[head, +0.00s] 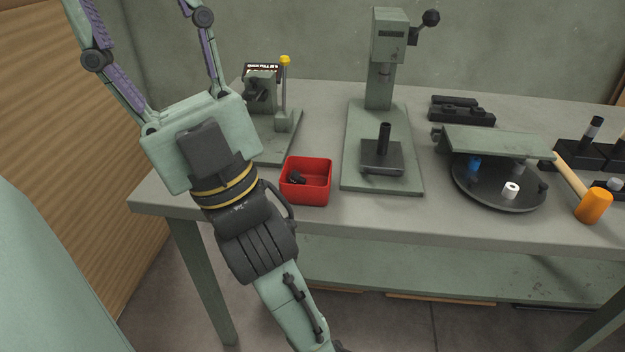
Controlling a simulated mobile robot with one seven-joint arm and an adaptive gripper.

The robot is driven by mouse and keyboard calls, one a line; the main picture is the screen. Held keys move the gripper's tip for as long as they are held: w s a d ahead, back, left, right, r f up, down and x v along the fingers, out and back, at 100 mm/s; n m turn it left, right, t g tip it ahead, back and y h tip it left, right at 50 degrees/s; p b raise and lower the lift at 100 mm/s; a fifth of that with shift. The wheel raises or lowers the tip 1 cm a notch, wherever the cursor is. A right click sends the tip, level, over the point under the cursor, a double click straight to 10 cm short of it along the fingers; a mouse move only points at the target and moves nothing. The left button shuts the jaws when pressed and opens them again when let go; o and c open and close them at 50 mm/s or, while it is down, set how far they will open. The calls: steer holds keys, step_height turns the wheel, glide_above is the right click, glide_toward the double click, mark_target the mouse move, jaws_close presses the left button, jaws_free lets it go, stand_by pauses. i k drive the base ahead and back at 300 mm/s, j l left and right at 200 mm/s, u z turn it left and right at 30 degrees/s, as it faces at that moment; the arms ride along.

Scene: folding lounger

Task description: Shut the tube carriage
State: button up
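I cannot tell for certain which fixture is the tube carriage. At the back left of the bench stands a green clamp-like fixture (262,92) with an upright lever topped by a yellow knob (285,60) and a dark sign behind it. Right of it is a green press-like stand (381,95). A dark block with an upright black post (384,140) sits on its base plate. My gripper (130,6) is at the upper left, pointing up, left of the bench fixtures. Its fingers are spread wide with nothing visible between them; the tips are cut off by the frame.
A red bin (306,181) with a dark part inside stands near the front edge, close to my wrist. On the right are a round black tray (480,193) with small parts, a green plate (497,142) above it and an orange-headed mallet (593,206). The bench's front middle is clear.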

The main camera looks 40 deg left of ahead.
mark_target(382, 156)
steer(key=u, duration=0.4)
steer(key=k+l+u, duration=0.1)
steer(key=u, duration=0.7)
steer(key=k+l+u, duration=0.1)
steer(key=u, duration=0.25)
steer(key=k+l, duration=0.15)
steer(key=k, duration=0.6)
steer(key=i+l, duration=0.3)
steer(key=i, duration=0.2)
